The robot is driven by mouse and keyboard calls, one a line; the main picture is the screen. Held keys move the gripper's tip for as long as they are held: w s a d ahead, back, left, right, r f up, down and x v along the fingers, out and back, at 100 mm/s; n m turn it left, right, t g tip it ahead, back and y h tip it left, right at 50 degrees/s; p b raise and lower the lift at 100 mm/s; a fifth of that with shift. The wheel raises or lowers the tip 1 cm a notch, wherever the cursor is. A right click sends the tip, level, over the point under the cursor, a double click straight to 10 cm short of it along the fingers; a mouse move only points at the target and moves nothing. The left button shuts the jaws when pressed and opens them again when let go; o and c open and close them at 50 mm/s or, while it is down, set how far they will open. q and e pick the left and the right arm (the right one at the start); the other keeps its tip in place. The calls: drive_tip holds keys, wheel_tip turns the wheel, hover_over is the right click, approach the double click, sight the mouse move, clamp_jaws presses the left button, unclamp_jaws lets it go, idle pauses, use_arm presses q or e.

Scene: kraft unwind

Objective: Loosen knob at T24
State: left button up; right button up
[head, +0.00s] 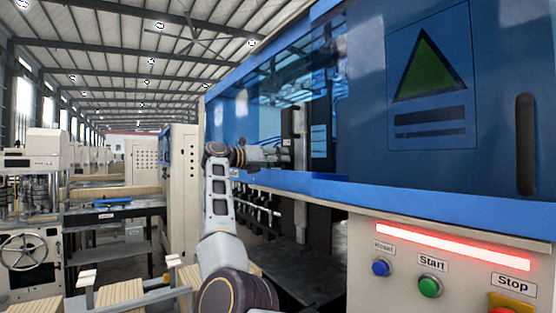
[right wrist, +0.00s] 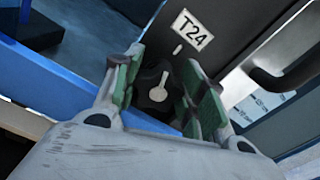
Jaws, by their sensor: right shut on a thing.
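The T24 label (right wrist: 192,30) is a white plate on a dark panel in the right wrist view. Below it a dark knob (right wrist: 152,92) with a pale pointer mark sits between the green-padded fingers of my right gripper (right wrist: 163,88). The right gripper is shut on the knob, with a finger on each side of it. In the head view my right arm reaches into the blue machine, and its gripper (head: 287,155) is at a dark upright panel (head: 300,135). The knob is too small to make out there. My left gripper is not in view.
The blue machine (head: 365,60) has a long black handle (head: 525,145). Its front carries a blue button (head: 381,268), a green Start button (head: 429,287) and a Stop button under a lit red strip (head: 450,246). A work table (head: 112,212) stands at left.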

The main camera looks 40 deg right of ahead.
drive_tip(key=shift+r, duration=0.2)
drive_tip(key=o, duration=1)
drive_tip(key=shift+o, duration=0.4)
drive_tip(key=shift+f, duration=0.1)
drive_tip(key=shift+m, duration=0.4)
